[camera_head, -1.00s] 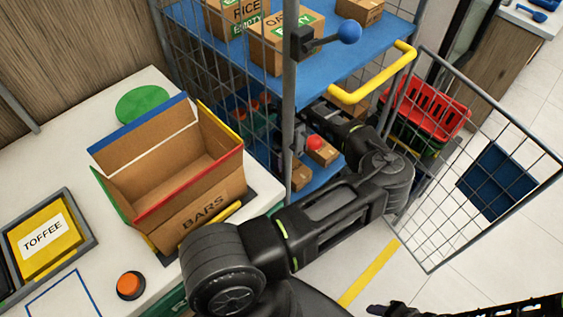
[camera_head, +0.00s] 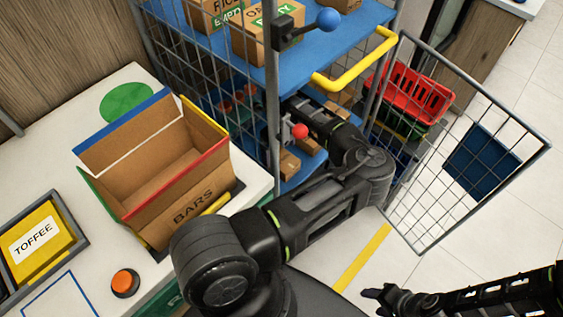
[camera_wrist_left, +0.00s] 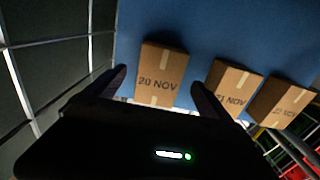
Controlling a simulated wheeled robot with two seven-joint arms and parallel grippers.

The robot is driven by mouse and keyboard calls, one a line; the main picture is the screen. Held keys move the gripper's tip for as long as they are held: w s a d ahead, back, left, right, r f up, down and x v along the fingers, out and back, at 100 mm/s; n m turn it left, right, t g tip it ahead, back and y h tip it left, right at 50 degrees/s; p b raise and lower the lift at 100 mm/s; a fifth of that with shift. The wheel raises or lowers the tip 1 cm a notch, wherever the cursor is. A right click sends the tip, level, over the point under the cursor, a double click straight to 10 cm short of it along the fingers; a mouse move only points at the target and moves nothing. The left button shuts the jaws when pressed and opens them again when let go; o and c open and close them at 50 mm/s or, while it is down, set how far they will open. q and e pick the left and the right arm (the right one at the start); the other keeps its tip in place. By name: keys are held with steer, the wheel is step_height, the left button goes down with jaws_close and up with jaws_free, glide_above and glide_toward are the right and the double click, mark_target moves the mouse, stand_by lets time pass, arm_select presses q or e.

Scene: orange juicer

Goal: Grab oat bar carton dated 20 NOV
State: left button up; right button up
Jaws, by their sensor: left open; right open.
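In the left wrist view, the oat bar carton marked 20 NOV (camera_wrist_left: 160,75) is a small brown box with pale tape on the blue shelf (camera_wrist_left: 215,35). My left gripper (camera_wrist_left: 159,78) is open, with one finger on each side of the carton's near part; I cannot tell if they touch it. In the head view my left arm reaches into the cage at the lower shelf, and its fingertips are hidden. My right gripper (camera_head: 385,298) is open and empty at the lower right, over the floor.
Two similar cartons (camera_wrist_left: 233,88) (camera_wrist_left: 281,103) stand right of it; their dates are partly unclear. Cage mesh (camera_wrist_left: 50,50) is close on the left. A post with a red knob (camera_head: 299,131), a yellow handle (camera_head: 355,62) and an open mesh door (camera_head: 470,140) surround the arm.

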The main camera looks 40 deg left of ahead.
arm_select(q)
steer(key=shift+s+f+p, duration=0.1)
steer(key=shift+f+p, duration=0.25)
steer(key=shift+f, duration=0.3)
steer(key=shift+d+f+p, duration=0.1)
steer(key=shift+f+p, duration=0.25)
steer(key=shift+f, duration=1.55)
steer(key=shift+c, duration=0.4)
steer(key=c, duration=1.6)
steer(key=shift+d+r, duration=0.1)
steer(key=shift+r, duration=0.05)
